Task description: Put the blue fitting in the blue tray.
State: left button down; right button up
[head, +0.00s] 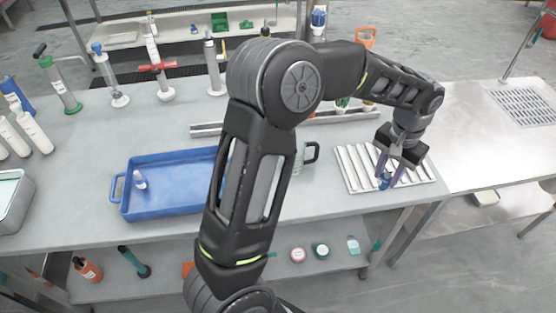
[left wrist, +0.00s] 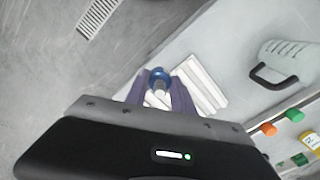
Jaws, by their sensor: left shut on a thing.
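The blue fitting (head: 385,181) is between the fingers of my left gripper (head: 391,172), low over the white slatted rack at the right of the table. In the left wrist view the blue fitting (left wrist: 158,78) shows between the purple fingertips (left wrist: 156,88), with a pale part below its blue top. The gripper is shut on it. I cannot tell whether the fitting touches the rack. The blue tray (head: 165,208) lies left of my arm, which hides its right end. A small white and blue bottle-like thing stands in the tray. My right gripper is not in view.
The white slatted rack (head: 421,172) lies near the table's front right edge. A grey-green mug (head: 300,158) stands behind my arm, between tray and rack. Several tall tools and bottles line the back left. The table between the mug and the rack is clear.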

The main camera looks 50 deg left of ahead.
aim_at(170, 186)
jog(key=k+j, duration=0.45)
jog(key=j, duration=0.3)
jog(key=k+j, duration=0.45)
jog(key=j, duration=0.3)
